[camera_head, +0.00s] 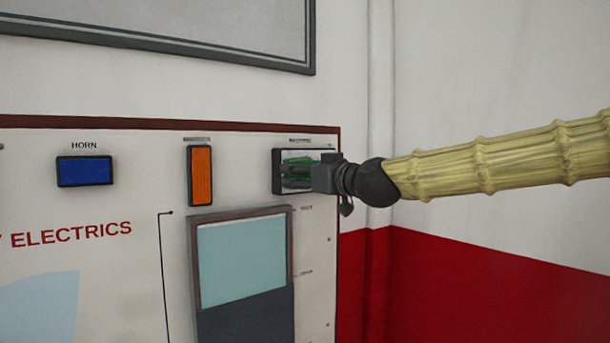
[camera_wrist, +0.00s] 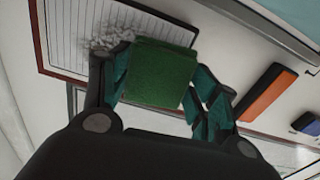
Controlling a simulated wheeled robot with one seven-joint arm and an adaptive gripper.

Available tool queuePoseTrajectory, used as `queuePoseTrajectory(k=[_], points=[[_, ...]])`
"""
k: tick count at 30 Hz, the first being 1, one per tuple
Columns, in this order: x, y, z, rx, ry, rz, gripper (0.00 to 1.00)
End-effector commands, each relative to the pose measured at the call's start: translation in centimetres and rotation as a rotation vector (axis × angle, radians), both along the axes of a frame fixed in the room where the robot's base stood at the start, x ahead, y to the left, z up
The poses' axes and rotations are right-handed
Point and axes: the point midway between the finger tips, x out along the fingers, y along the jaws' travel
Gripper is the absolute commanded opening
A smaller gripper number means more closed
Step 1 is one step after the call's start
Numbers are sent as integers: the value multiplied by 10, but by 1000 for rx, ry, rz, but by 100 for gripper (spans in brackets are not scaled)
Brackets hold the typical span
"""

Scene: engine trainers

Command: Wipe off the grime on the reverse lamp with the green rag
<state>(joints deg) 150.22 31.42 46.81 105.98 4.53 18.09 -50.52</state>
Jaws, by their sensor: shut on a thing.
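The reverse lamp (camera_head: 277,170), a dark-framed light at the panel's upper right, is largely behind my gripper (camera_head: 300,172). In the wrist view its ribbed white lens (camera_wrist: 72,28) fills the upper left. Grey, mottled grime (camera_wrist: 118,27) lies on the lens beside the rag's upper edge; the rag may hide more. My gripper (camera_wrist: 155,90) is shut on the green rag (camera_wrist: 157,72), a squarish cloth pad between the fingers. The rag is at the lens, overlapping its lower part in the wrist view. I cannot tell whether it touches.
An orange lamp (camera_head: 201,176) and a blue HORN lamp (camera_head: 84,171) stand out on the panel to the left. A framed screen (camera_head: 242,262) sits below. The panel's right edge and a wall pipe (camera_head: 380,90) are close to my wrist.

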Motion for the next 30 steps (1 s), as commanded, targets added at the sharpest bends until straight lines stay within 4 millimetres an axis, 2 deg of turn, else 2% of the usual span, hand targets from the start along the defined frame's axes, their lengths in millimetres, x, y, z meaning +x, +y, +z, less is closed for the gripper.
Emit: queuePoseTrajectory(k=[30], points=[[12, 9, 0, -1, -1, 0, 41]])
